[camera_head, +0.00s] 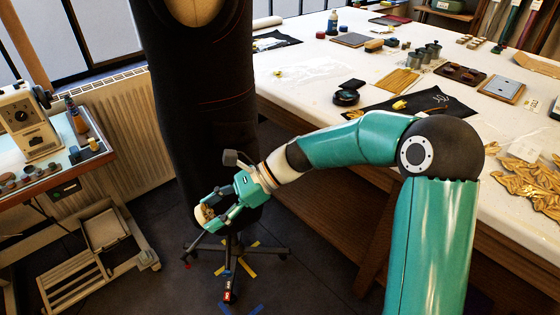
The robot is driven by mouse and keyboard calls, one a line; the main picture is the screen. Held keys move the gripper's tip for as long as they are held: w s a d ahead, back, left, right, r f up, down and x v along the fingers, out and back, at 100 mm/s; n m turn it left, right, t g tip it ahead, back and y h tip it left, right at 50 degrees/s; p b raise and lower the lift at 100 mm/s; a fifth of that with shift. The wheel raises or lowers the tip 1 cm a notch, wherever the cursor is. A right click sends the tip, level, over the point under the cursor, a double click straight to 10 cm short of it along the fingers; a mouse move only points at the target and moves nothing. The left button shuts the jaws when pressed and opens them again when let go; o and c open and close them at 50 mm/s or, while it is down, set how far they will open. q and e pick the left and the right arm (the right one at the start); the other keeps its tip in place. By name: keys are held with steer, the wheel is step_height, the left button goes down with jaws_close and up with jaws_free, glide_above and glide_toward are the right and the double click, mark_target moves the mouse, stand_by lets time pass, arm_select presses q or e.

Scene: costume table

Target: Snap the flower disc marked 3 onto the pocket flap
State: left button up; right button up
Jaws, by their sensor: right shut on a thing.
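A black garment on a dress form (205,85) stands left of centre on a wheeled stand. My right gripper (210,214) is low in front of the garment's lower part, pointing left and down. It is shut on a small tan-brown piece (206,212), which looks like the flower disc. The fingers partly cover the piece, and no number on it can be read. I cannot tell whether the piece touches the garment. No pocket flap can be made out on the garment. My left gripper is not in view.
A long white table (300,85) on the right holds tins, trays and a black cloth (435,101). A sewing machine (27,125) stands on a side table at the left. A radiator (120,120) is behind the form. The dress form's wheeled stand (232,262) spreads over the dark floor.

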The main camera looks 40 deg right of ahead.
steer(key=w+d+r+m+t+h+b, duration=0.2)
steer(key=w+d+m+t+h, duration=0.15)
steer(key=d+m+t, duration=0.5)
steer(key=m+t+h, duration=0.4)
steer(key=t+h, duration=0.2)
glide_toward(244, 134)
steer(key=shift+g, duration=0.25)
steer(key=shift+w+a+r, duration=0.1)
steer(key=shift+w+a, duration=0.05)
steer(key=shift+w, duration=1.35)
steer(key=shift+w+a+r, duration=0.1)
steer(key=shift+w, duration=1.4)
steer(key=shift+w, duration=0.45)
steer(key=o, duration=1.2)
steer(key=shift+c, duration=0.2)
